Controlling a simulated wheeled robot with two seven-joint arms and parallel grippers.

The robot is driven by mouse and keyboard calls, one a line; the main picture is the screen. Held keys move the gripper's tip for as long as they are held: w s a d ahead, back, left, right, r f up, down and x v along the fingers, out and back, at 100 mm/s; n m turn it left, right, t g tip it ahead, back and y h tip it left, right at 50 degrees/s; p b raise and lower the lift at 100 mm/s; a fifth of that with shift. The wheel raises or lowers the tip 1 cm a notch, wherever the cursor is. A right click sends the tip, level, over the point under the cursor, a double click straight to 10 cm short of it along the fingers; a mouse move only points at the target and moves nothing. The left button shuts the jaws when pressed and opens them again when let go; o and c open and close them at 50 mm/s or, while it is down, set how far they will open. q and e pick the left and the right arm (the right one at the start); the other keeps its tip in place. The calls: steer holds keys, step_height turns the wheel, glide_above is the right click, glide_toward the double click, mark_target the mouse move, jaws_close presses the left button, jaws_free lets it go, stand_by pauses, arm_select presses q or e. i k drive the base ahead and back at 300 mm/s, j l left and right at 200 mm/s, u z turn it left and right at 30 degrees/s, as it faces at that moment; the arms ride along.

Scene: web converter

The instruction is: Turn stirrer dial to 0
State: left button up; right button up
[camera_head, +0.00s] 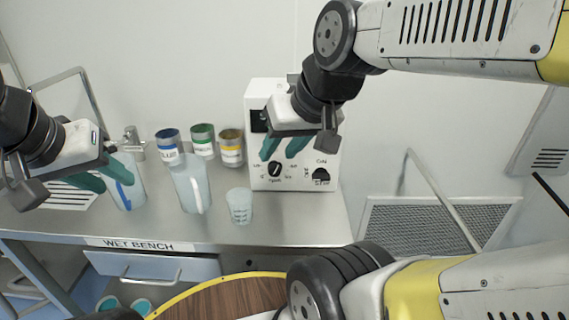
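The white control box (258,182) stands at the back of the bench and has two black dials on its front. One dial (275,170) is at the lower left and the other dial (320,175) is at the lower right. Small lettering surrounds both, too small to read surely, so I cannot tell which is the stirrer dial. My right gripper (280,151) is in front of the box, fingers apart and empty, just above the left dial. It hides part of the box's upper front. My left gripper (108,176) is open at the left, its fingers close to a clear bottle.
The clear bottle (127,190) with a blue mark, a tall clear container (192,188) and a small beaker (239,207) stand on the bench (290,232). Blue, green and yellow labelled cans (203,140) are behind them. A wire-mesh surface (440,222) is at the right.

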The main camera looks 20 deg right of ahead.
mark_target(275, 167)
steer(key=j+z, duration=0.1)
steer(key=z, duration=0.3)
steer(key=i+j+z, duration=0.1)
steer(key=z, duration=0.3)
steer(key=j+z, duration=0.15)
steer(key=z, duration=0.3)
steer(key=j+z, duration=0.1)
steer(key=z, duration=0.3)
steer(key=k+j+z, duration=0.15)
steer(key=j, duration=0.3)
steer(key=k+j+z, duration=0.15)
steer(key=j, duration=0.25)
steer(key=k+j+z, duration=0.2)
steer(key=k+j, duration=0.3)
steer(key=j, duration=0.15)
steer(key=k+j, duration=0.15)
steer(key=j, duration=0.1)
